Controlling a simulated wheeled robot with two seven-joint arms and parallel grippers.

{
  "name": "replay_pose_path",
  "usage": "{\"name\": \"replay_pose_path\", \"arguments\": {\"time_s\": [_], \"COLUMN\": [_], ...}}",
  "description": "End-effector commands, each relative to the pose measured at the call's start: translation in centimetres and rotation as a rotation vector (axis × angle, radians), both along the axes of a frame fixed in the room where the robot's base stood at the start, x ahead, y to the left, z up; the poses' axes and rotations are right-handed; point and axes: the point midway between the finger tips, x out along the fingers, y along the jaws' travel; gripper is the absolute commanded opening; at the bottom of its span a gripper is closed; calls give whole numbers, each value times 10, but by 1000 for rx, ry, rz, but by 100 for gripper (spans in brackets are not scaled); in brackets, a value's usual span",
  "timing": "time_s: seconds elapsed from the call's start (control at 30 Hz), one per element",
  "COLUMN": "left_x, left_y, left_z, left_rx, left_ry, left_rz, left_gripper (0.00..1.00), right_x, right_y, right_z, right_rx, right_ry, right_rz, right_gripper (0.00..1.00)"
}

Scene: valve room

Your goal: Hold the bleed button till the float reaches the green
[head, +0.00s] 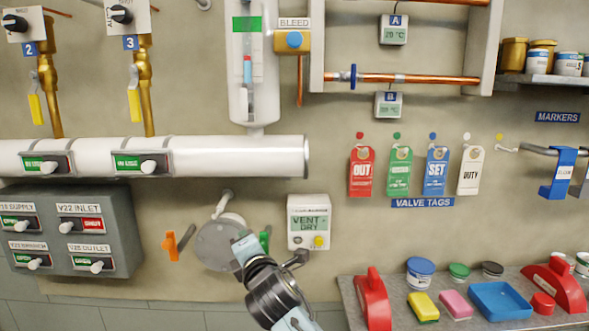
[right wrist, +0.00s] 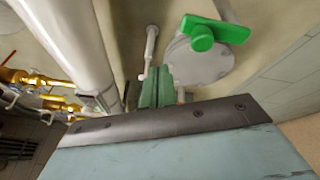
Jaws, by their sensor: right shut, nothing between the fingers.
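The bleed button (head: 294,40) is a round blue knob on a brass-coloured block under the BLEED label, at the top middle of the head view. Left of it stands the sight gauge (head: 239,102), a pale upright housing with a narrow tube. A green band (head: 240,33) marks its upper part. A small red and blue piece (head: 247,70), apparently the float, sits in the tube below the band. My right gripper (head: 243,246) is shut and empty, well below the button and gauge, in front of a grey round plate. Its closed fingers (right wrist: 158,88) show in the right wrist view. My left gripper is out of view.
A thick white pipe (head: 230,157) runs across below the gauge. A VENT DRY box (head: 309,222) is right of my gripper. Orange (head: 172,247) and green (right wrist: 203,35) handles flank the round plate. Hanging tags and a cluttered shelf (head: 350,300) lie to the right.

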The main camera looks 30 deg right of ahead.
Motion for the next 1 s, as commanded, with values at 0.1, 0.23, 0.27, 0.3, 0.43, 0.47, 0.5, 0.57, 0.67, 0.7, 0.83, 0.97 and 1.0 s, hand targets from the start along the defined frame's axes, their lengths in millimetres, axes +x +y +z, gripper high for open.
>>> {"name": "replay_pose_path", "arguments": {"time_s": [0.1,0.23,0.27,0.3,0.43,0.47,0.5,0.57,0.67,0.7,0.83,0.97,1.0], "left_x": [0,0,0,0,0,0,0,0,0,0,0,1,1], "left_y": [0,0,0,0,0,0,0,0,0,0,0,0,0], "left_z": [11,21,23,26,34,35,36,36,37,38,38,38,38], "left_rx": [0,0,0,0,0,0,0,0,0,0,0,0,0], "left_ry": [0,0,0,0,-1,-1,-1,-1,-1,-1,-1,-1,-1], "left_rz": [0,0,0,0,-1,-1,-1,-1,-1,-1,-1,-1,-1], "left_gripper": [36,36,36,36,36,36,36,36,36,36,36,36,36], "right_x": [-15,-45,-54,-66,-110,-118,-130,-143,-161,-166,-175,-176,-176], "right_y": [-2,-6,-7,-9,-14,-15,-15,-16,-16,-16,-17,-17,-17], "right_z": [90,178,196,222,293,307,324,346,372,379,390,391,391], "right_rx": [-127,-264,-293,-332,-454,-486,-528,-591,-671,-692,-729,-734,-733], "right_ry": [-124,-249,-275,-315,-425,-449,-479,-517,-559,-571,-589,-590,-590], "right_rz": [-35,-99,-116,-143,-239,-263,-295,-345,-412,-431,-466,-469,-469], "right_gripper": [0,0,0,0,0,0,0,0,0,0,0,0,0]}}
